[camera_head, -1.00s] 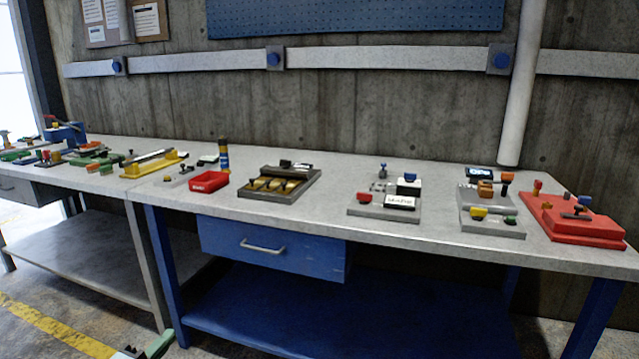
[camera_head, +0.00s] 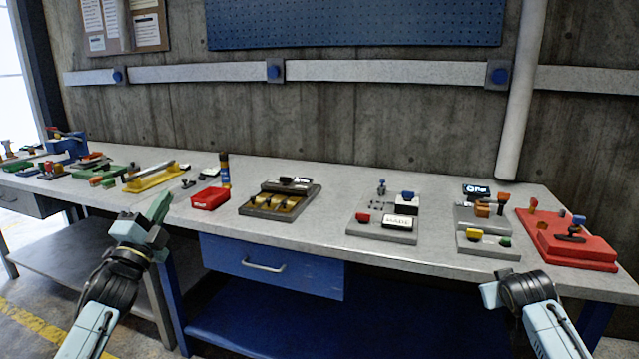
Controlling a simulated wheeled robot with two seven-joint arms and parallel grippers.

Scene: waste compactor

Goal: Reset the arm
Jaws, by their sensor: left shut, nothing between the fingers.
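My left gripper (camera_head: 157,207) is in the lower left of the head view, in front of the workbench's front edge. Its green fingers are together, pointing up and to the right, and hold nothing. My right arm comes in at the lower right, in front of the bench below the red device. Only its dark wrist joint and a pale end part show, and its fingers cannot be made out. Neither arm appears to touch anything on the bench.
The grey workbench (camera_head: 330,221) carries a red tray (camera_head: 210,199), a dark unit with brass parts (camera_head: 279,199), a grey control panel (camera_head: 384,229), another panel (camera_head: 488,243) and a red device (camera_head: 566,243). A blue drawer (camera_head: 272,266) is below. The space before the bench is clear.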

